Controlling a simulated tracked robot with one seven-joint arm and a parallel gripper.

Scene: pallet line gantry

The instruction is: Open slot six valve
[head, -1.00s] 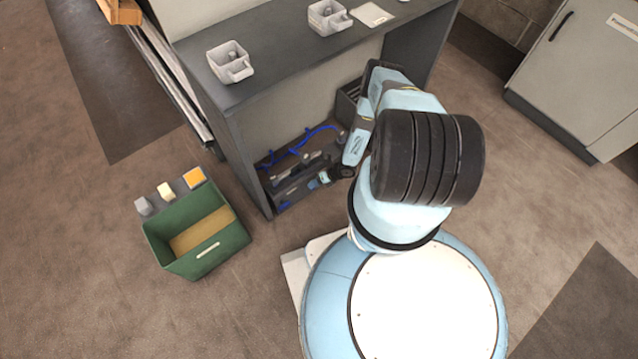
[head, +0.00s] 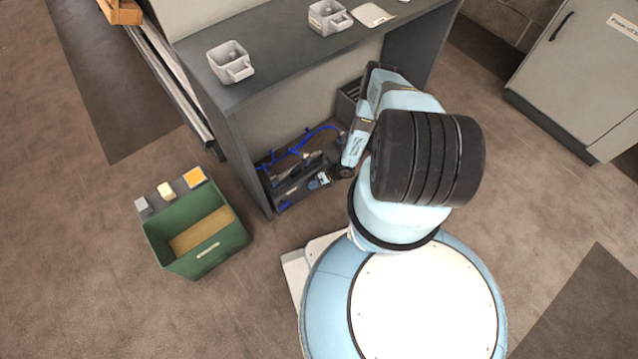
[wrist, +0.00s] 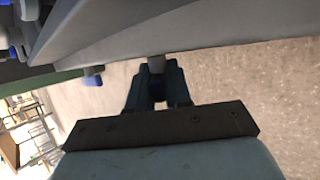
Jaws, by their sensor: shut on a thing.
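A dark grey valve block (head: 287,200) with blue hoses (head: 318,132) sits low inside the bench's open bay. Several small grey parts stand on it, but I cannot read any slot numbers. My gripper (head: 318,182) reaches in low at the block's right front. In the wrist view my gripper (wrist: 157,82) is shut on a grey round valve handle (wrist: 156,64) that projects from the grey body (wrist: 215,35) above it. Most of the handle is hidden between the fingers, so its turn angle cannot be told.
The bench (head: 285,62) stands over the bay, its left side panel (head: 243,150) close to the block. A green bin (head: 180,268) is on the floor at left. A dark crate (head: 346,100) is behind my arm. A grey cabinet (head: 570,85) stands at right; the floor between is clear.

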